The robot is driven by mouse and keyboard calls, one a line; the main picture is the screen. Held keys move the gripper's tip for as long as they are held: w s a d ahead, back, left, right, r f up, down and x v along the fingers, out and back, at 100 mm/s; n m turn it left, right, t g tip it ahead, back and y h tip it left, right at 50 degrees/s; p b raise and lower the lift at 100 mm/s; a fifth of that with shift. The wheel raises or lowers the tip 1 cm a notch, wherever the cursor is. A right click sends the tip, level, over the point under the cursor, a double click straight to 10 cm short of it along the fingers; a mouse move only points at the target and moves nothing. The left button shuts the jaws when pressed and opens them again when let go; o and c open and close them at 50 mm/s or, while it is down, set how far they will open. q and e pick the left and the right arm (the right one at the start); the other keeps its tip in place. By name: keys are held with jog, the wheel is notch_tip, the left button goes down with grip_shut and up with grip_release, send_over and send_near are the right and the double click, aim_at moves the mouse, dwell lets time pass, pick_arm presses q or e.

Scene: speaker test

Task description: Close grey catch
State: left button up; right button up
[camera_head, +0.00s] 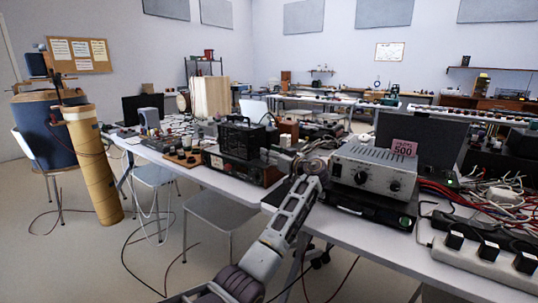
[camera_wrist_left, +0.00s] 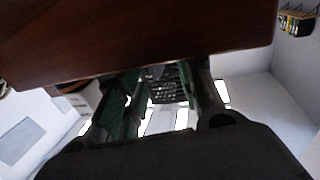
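I cannot make out the grey catch in either view. My left arm comes up from the bottom of the head view, and its gripper end (camera_head: 316,166) is beside the left side of a grey metal unit (camera_head: 375,170) with dials. In the left wrist view my left gripper (camera_wrist_left: 160,78) shows green-dark fingers spaced apart at their bases. A dark brown wooden-looking surface (camera_wrist_left: 140,32) fills the top and hides the fingertips, so its opening is unclear. My right gripper is not in view.
A pink "500" tag (camera_head: 403,148) stands on the grey unit. A black unit (camera_head: 243,165) is left of my gripper. Cables (camera_head: 450,192) and a white power strip (camera_head: 482,262) crowd the right table. A brown tube (camera_head: 92,165) leans at left; chairs stand below the tables.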

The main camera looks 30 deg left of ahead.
pick_arm(q)
jog(key=v, duration=1)
jog(key=shift+s+d, duration=0.2)
jog(key=shift+d, duration=0.15)
jog(key=shift+r, duration=0.1)
